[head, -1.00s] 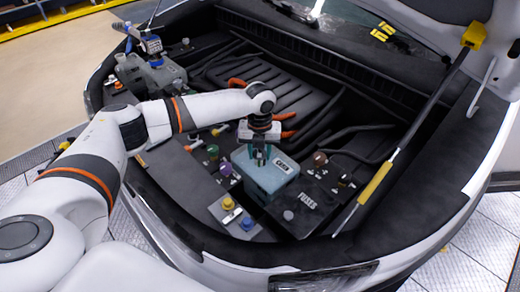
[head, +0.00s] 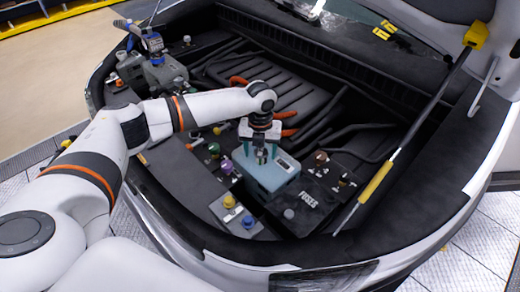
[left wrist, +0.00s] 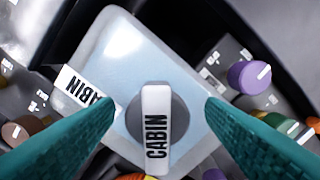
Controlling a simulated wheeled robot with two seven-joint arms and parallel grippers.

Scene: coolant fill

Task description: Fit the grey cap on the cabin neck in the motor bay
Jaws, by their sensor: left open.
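The grey cap (left wrist: 180,118) has a white grip bar marked CABIN. It sits on top of the pale blue cabin tank (head: 275,178), and the neck under it is hidden. In the left wrist view the tank's top (left wrist: 125,55) surrounds the cap. My left gripper (head: 261,153) is open above the tank. In the left wrist view its teal fingers stand on either side of the cap, with a gap at each side. In the head view the cap shows small and dark between the fingers. My right gripper is not in view.
Purple (head: 226,168), green (head: 213,148), yellow (head: 229,201) and blue (head: 248,222) caps stand left of the tank. The fuse box (head: 300,208) and a brown cap (head: 321,157) are on its right. A prop rod (head: 400,150) slants across the right side of the bay.

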